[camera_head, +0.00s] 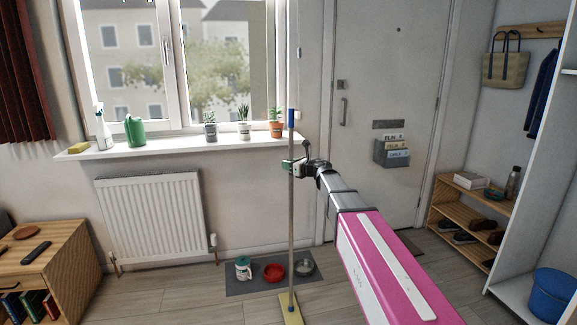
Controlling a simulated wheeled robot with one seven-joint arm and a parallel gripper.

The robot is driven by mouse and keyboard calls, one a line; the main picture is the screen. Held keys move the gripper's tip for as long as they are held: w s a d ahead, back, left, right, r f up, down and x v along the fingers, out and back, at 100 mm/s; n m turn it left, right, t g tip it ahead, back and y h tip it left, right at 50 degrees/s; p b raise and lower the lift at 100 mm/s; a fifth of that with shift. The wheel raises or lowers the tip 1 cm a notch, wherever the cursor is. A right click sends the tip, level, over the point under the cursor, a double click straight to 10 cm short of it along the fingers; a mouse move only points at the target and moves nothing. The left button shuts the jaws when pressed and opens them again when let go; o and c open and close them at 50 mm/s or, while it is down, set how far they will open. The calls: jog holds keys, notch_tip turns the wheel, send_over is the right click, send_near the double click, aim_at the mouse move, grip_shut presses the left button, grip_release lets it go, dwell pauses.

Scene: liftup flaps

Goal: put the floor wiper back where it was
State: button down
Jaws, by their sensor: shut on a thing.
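The floor wiper shows in the head view as a long upright pole (291,215) with a blue grip at its top. Its yellow head (290,310) is low, at or near the wooden floor; I cannot tell whether it touches. My gripper (292,166) is shut on the pole in its upper part, below the blue grip. My pink and grey arm reaches to it from the lower right.
A grey mat (240,287) with a green-and-white tub, a red bowl (274,271) and a grey bowl lies beside and behind the pole. A radiator (152,218) is left under the windowsill (180,144) with plants. A door (385,80) and shoe rack (470,215) are right.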

jog(key=c, duration=0.9)
grip_release()
jog(key=shift+c, duration=0.2)
jog(key=s+d+f+m+t+h, duration=0.1)
jog(key=s+d+m+t+h, duration=0.2)
jog(key=d+m, duration=0.4)
jog(key=s+d+m+t+h, duration=0.25)
jog(key=d+m, duration=0.25)
jog(key=d, duration=0.4)
jog(key=s+d+f+m+g+h, duration=0.25)
jog(key=d+f+m+h, duration=0.45)
jog(key=m, duration=0.4)
jog(key=s+d+f+m+g+h, duration=0.1)
jog(key=s+d+f+m+h, duration=0.35)
jog(key=f+m, duration=0.45)
jog(key=s+a+f+m+g+y, duration=0.1)
jog(key=s+f+m+g, duration=0.5)
jog(key=s, duration=0.5)
jog(key=s+a+f+m+g+y, duration=0.1)
jog(key=s+f+m+g+y, duration=0.1)
jog(key=s+f+m+g, duration=0.4)
jog(key=s+f+m, duration=0.2)
jog(key=s, duration=0.3)
jog(key=shift+a+f+m, duration=0.35)
jog(key=shift+a+m, duration=0.05)
